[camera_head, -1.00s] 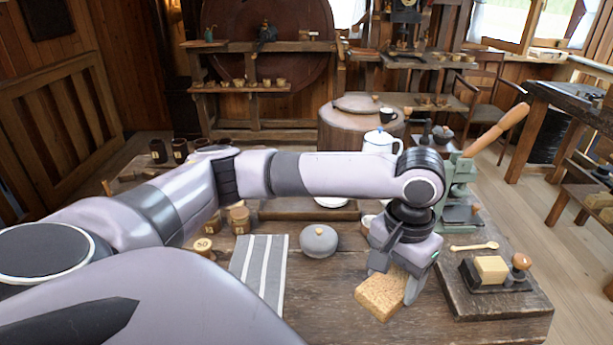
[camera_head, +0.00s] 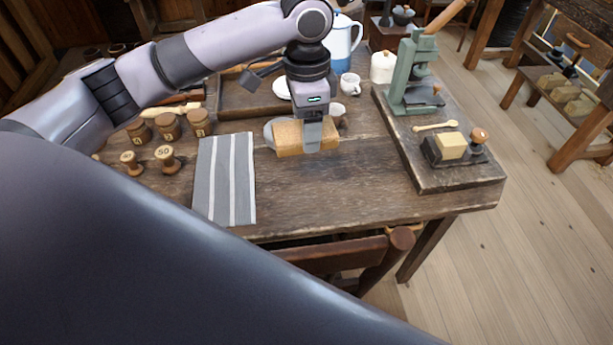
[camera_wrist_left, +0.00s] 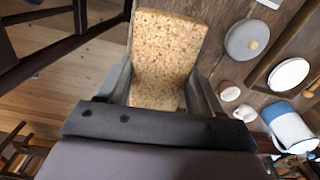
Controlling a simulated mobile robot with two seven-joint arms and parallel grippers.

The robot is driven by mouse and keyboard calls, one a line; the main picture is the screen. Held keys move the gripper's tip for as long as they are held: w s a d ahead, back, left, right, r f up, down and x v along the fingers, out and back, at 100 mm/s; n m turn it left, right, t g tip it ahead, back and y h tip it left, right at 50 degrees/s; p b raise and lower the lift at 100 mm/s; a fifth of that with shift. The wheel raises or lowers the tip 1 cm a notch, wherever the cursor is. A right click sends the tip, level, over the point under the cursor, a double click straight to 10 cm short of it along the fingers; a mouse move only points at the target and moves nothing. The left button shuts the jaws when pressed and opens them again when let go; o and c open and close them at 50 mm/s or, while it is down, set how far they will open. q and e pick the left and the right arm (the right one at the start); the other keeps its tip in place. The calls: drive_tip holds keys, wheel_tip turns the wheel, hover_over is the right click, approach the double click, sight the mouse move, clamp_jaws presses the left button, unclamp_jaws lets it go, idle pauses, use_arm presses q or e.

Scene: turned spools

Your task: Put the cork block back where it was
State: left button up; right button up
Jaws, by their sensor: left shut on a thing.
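The cork block (camera_head: 290,138) is a tan, speckled slab in the head view, held over the table right of the striped cloth. My left gripper (camera_head: 312,136) is shut on it, with one finger showing across its near face. In the left wrist view the cork block (camera_wrist_left: 165,60) sits between the fingers, lengthwise away from the camera. A grey round lidded pot (camera_head: 270,128) is partly hidden behind the block; it shows whole in the left wrist view (camera_wrist_left: 243,40). I cannot tell how high the block is above the table. My right gripper is not in view.
A grey striped cloth (camera_head: 226,178) lies left of the block, with wooden spools (camera_head: 166,157) beyond it. A raised board (camera_head: 450,180) at right bears a green press (camera_head: 412,75) and a butter-coloured block (camera_head: 451,145). Bare table (camera_head: 330,190) lies in front; a chair (camera_head: 350,255) stands at the near edge.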

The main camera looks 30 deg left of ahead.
use_arm(q)
drive_tip(key=m, duration=0.2)
drive_tip(key=w+m, duration=0.1)
drive_tip(key=m, duration=0.1)
drive_tip(key=w+a+m, duration=0.1)
drive_tip(key=m, duration=0.1)
drive_tip(key=shift+w+r, duration=0.15)
drive_tip(key=shift+w, duration=0.1)
drive_tip(key=w+m, duration=0.2)
drive_tip(key=m, duration=0.3)
drive_tip(key=m+b, duration=0.2)
drive_tip(key=m, duration=1)
hover_over(306, 179)
wheel_tip(306, 179, down, 16)
drive_tip(key=shift+w+f, duration=0.1)
drive_tip(key=shift+f, duration=0.1)
drive_tip(key=shift+m, duration=0.3)
drive_tip(key=shift+f, duration=2.15)
drive_tip(key=shift+f, duration=0.25)
drive_tip(key=o, duration=1)
